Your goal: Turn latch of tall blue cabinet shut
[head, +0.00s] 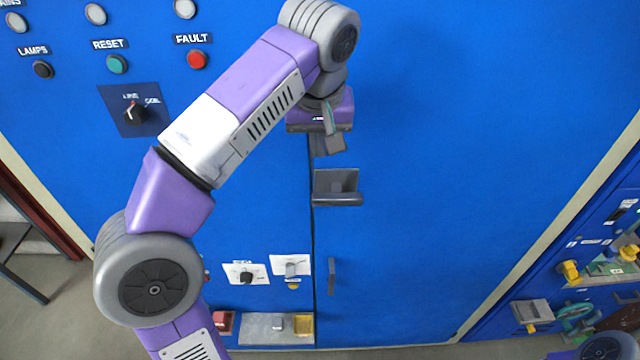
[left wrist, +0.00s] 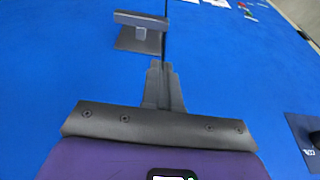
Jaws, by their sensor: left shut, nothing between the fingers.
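The tall blue cabinet (head: 430,130) fills most of the head view, with a dark door seam down its middle. A grey latch (head: 337,187) with a plate and a roughly horizontal bar sits on the door just right of the seam. It also shows in the left wrist view (left wrist: 140,34), its bar ending near the seam. My left gripper (head: 331,144) is shut and empty, just above the latch in the head view and apart from it. The closed fingers (left wrist: 163,88) point toward the seam. My right gripper is not in view.
A slim upright grey handle (head: 331,277) is lower on the door. Left of the seam are a rotary switch (head: 134,112), buttons, two white switch plates and a grey ledge (head: 262,329). Another blue panel with yellow fittings (head: 568,271) stands at the right. The door's right part is clear.

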